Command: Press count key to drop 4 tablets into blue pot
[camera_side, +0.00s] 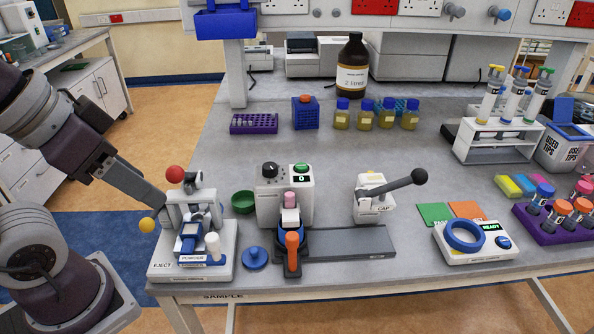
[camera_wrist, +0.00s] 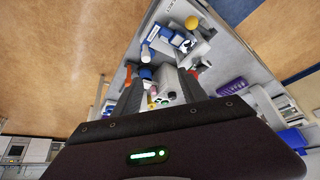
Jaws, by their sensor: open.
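The counter (camera_side: 268,205) is a pale box with a black knob, a green key (camera_side: 301,168) on top and a small display that reads 0. A blue pot-like piece (camera_side: 290,222) sits at its front, behind an orange upright part; its inside is hidden. My gripper (camera_side: 158,203) is at the left, beside the tablet press (camera_side: 190,240) and well apart from the counter. In the wrist view my gripper (camera_wrist: 160,95) has its two fingers spread, with nothing seen held between them.
The press has red (camera_side: 175,174) and yellow (camera_side: 147,225) ball handles near my gripper. A green pot (camera_side: 243,202) and a blue lid (camera_side: 254,258) are near the counter. The capper (camera_side: 372,200) stands right of it.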

